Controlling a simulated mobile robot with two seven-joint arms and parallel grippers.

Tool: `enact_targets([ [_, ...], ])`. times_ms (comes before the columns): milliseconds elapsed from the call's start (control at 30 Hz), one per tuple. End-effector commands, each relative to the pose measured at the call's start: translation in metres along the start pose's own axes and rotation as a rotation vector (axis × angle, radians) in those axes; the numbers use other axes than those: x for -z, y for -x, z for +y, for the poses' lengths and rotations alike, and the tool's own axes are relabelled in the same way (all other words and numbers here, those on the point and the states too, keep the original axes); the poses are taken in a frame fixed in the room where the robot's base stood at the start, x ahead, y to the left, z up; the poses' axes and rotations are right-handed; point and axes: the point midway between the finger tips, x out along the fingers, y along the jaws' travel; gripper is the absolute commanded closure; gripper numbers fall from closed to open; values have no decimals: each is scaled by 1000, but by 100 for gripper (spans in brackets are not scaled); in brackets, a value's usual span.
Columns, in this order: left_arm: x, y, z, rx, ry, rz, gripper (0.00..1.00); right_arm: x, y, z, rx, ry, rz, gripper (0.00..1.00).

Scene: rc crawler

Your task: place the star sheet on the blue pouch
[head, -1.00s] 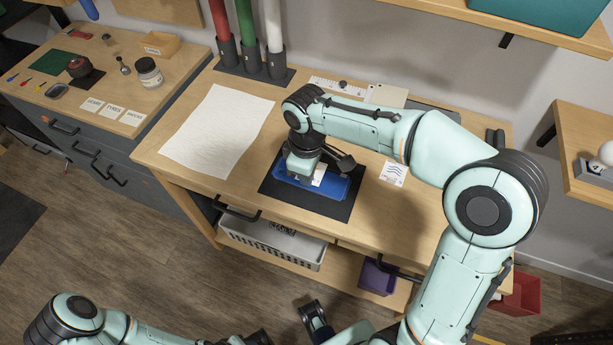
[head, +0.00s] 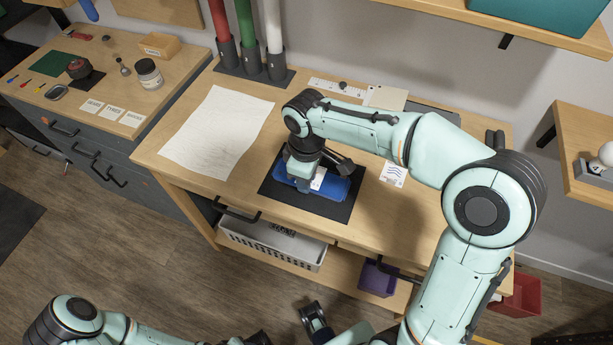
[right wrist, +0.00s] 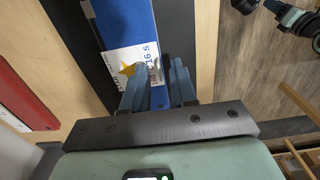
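The blue pouch (head: 338,188) lies flat on a black mat (head: 342,211) on the workbench. The pouch also shows in the right wrist view (right wrist: 127,22). The star sheet (right wrist: 131,60), a small white card with an orange star and dark print, lies over the pouch; it shows as a white patch in the head view (head: 318,179). My right gripper (right wrist: 156,82) points down over the pouch, its two fingers apart, with the sheet's printed end and blue pouch visible between them. My left arm enters at the lower left; its fingertips are not clear.
A large white sheet (head: 217,132) lies left of the mat. A white card with blue wavy lines (head: 393,173) lies to the right. Red, green and white tubes (head: 243,38) stand behind. A white basket (head: 272,243) and purple bin (head: 378,279) sit below the benchtop.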

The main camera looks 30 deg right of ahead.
Motion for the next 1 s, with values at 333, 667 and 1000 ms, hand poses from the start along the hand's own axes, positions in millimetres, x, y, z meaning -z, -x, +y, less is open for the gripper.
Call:
enact_targets([
  [333,1,14,5,-2,-2,5,57,1,72,0,-3,1,5,73],
  [667,2,22,8,-3,-3,8,57,0,116,0,-1,0,3,73],
  [1000,2,22,8,-3,-3,8,57,0,118,0,-1,0,2,73],
])
